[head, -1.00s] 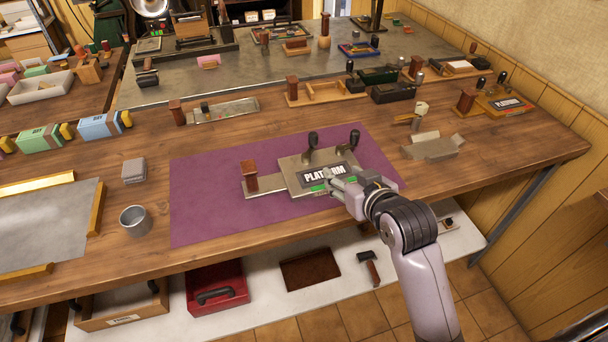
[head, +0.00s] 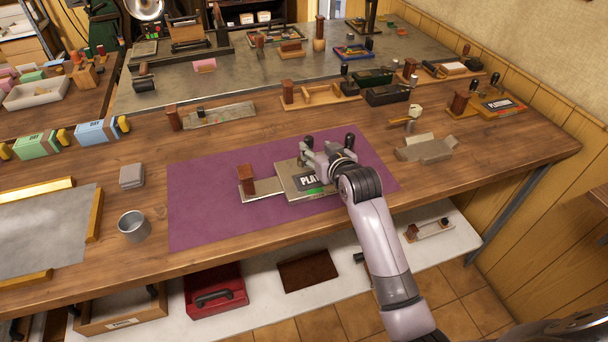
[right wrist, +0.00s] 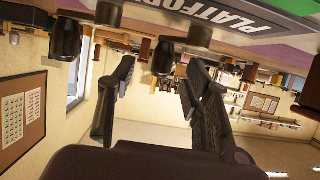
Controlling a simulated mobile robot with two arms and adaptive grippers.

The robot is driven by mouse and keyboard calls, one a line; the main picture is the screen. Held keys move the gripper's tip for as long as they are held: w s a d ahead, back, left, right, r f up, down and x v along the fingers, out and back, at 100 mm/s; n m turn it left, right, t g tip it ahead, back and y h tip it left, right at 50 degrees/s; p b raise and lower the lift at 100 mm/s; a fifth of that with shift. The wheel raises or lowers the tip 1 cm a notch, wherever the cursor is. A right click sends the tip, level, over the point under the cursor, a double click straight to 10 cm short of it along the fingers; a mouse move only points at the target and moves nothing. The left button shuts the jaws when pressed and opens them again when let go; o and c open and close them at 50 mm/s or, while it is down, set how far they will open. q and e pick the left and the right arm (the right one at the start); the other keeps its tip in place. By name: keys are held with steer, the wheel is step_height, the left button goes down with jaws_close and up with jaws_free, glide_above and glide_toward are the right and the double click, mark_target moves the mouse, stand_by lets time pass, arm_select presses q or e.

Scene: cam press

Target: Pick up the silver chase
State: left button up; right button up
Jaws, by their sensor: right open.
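My right gripper (head: 322,150) is open above the chase by these knobs, and my arm hides the chase's right part. In the right wrist view, the picture is upside down; a black knob (right wrist: 163,58) shows between the spread fingertips, with no clear contact. My left gripper is not in view.
A brown wooden block (head: 246,178) stands on a metal strip left of the chase. A metal cup (head: 132,226) and a grey stack (head: 132,175) stand further left. The mat's left part is clear.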

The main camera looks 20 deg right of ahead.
mark_target(310, 146)
steer(key=x, duration=0.4)
steer(key=shift+w+a+f+p, duration=0.1)
steer(key=shift+w+a+p, duration=0.15)
steer(key=shift+p, duration=0.05)
steer(key=shift+c, duration=0.4)
steer(key=shift+s, duration=0.1)
steer(key=c, duration=1)
steer(key=shift+f, duration=0.1)
steer(key=shift+f, duration=0.1)
